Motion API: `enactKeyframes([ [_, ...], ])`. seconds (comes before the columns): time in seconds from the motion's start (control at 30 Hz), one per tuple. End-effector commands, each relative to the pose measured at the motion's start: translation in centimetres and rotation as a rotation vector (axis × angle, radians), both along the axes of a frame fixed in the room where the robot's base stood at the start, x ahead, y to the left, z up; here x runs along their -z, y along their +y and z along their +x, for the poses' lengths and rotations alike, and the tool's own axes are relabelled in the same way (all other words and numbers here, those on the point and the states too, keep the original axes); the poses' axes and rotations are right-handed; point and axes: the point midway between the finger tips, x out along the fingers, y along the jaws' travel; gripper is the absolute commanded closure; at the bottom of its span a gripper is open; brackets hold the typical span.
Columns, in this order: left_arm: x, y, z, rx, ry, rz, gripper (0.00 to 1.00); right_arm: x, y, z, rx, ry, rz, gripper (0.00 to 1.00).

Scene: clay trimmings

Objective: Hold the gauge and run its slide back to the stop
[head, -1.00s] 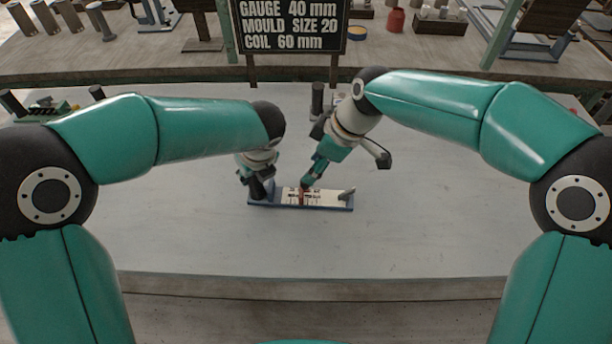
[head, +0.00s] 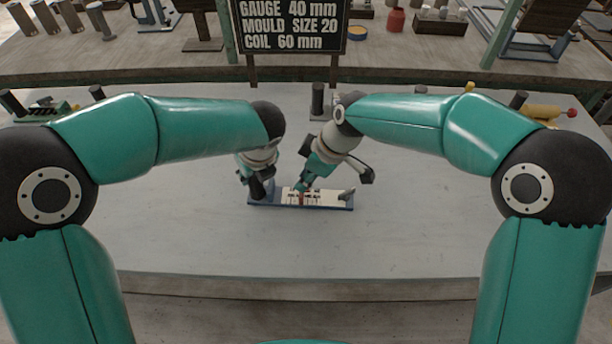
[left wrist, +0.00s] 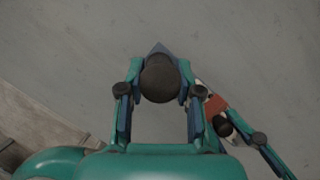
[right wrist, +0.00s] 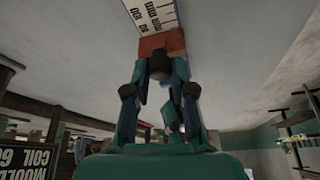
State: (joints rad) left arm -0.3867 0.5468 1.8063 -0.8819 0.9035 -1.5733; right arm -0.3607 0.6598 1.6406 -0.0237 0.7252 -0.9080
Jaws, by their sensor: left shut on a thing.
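The gauge (head: 326,204) is a blue base with a white marked scale, lying flat on the grey tabletop in the head view. My left gripper (head: 259,190) is shut on the dark round knob (left wrist: 160,80) at its left end. The red slide (head: 301,197) sits across the scale left of the middle; it shows in the right wrist view (right wrist: 163,43) with a dark knob (right wrist: 160,66) on it. My right gripper (right wrist: 160,76) is open, its fingertips at either side of that knob. A small grey upright piece (head: 347,192) stands at the gauge's right end.
A sign (head: 290,26) and a dark cylinder (head: 318,98) stand behind the gauge. A yellow tool with a red end (head: 550,112) lies at the far right, and green and dark items (head: 45,108) at the far left. The tabletop in front is clear.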

Motion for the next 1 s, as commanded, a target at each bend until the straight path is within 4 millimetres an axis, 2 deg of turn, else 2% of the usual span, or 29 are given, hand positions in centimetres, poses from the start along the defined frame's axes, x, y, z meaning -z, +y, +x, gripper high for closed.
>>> enactKeyframes([
  [0.33, 0.0, 0.0, 0.0, 0.001, -0.001, 0.001, 1.0, -0.1, 0.1, 0.1, 0.0, -0.002, 0.0, 1.0],
  [0.6, -0.1, 0.0, 0.0, 0.002, 0.0, 0.001, 1.0, -0.1, 3.4, 0.2, -0.002, -0.003, 0.0, 1.0],
  [0.87, 0.0, -0.2, 0.0, 0.004, -0.001, -0.003, 1.0, -0.1, 3.5, 0.2, 0.001, -0.004, 0.002, 1.0],
  [0.9, 0.0, -0.2, 0.0, 0.004, -0.001, -0.003, 1.0, -0.1, 3.5, 0.2, 0.001, -0.004, 0.003, 0.7],
  [1.0, 0.0, -0.2, 0.0, 0.003, 0.0, -0.002, 1.0, -0.1, 3.5, 0.2, 0.001, -0.004, 0.002, 0.53],
])
